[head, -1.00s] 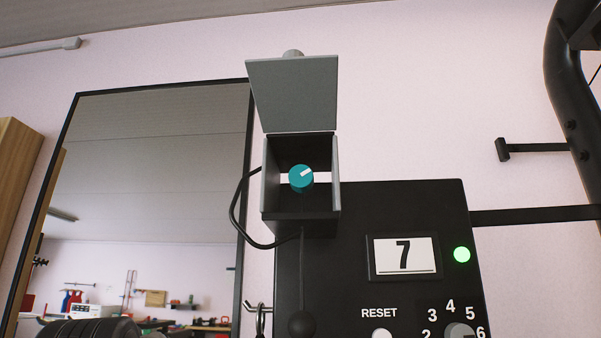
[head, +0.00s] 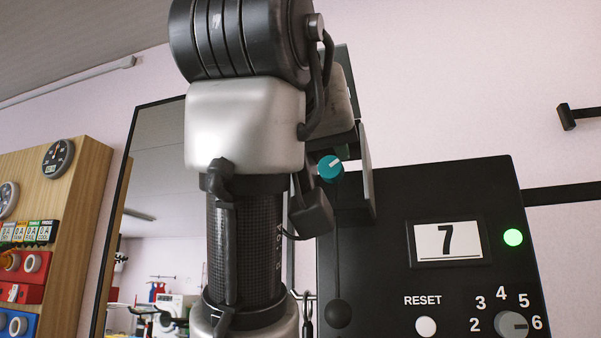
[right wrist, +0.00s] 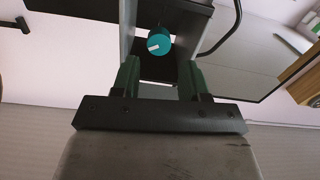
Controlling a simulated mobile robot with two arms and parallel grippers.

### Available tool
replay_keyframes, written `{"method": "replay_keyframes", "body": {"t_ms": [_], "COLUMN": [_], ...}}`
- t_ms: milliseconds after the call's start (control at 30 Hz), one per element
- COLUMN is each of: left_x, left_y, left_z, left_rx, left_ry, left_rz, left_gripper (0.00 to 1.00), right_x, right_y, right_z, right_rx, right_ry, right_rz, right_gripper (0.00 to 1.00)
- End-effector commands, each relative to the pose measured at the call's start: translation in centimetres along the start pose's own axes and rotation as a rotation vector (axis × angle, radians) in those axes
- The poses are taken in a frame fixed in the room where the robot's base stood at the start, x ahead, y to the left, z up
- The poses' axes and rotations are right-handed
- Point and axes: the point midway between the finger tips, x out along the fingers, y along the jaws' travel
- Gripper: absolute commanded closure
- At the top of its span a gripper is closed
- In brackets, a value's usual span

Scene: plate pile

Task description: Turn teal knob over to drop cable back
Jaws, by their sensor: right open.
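The gripper is open and empty, with no visible contact on the knob. My left gripper is out of view.
The black panel (head: 385,270) carries a display (head: 448,243) reading 7, a lit green lamp (head: 513,237), a reset button (head: 426,327) and a numbered dial (head: 512,324). A mirror (head: 150,215) stands behind my arm. A wooden board with gauges (head: 75,190) is at left.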

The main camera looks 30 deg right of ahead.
Motion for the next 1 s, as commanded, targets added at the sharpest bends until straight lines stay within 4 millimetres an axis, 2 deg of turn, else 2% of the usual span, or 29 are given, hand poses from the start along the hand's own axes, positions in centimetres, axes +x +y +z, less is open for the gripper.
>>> {"method": "replay_keyframes", "body": {"t_ms": [100,300,433,700,767,933,1000], "left_x": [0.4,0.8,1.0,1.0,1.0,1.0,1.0], "left_y": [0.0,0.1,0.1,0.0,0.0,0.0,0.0], "left_z": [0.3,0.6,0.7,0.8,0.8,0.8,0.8], "left_rx": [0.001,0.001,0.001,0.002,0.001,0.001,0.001], "left_ry": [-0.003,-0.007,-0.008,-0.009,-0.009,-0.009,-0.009], "left_rz": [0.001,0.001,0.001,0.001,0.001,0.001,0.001], "left_gripper": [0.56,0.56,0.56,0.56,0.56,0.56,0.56], "right_x": [2.4,5.0,5.8,6.0,6.0,6.0,6.0], "right_y": [0.0,0.0,0.0,0.0,0.0,0.0,0.0], "right_z": [0.0,0.0,0.0,0.0,0.0,0.0,0.0], "right_rx": [-0.001,0.000,0.000,0.000,0.000,0.000,0.000], "right_ry": [-0.002,-0.001,0.001,0.001,0.001,0.001,0.001], "right_rz": [0.002,0.001,-0.001,-0.001,-0.001,-0.001,-0.001], "right_gripper": [0.56,0.56,0.56,0.56,0.62,0.88,0.90]}}
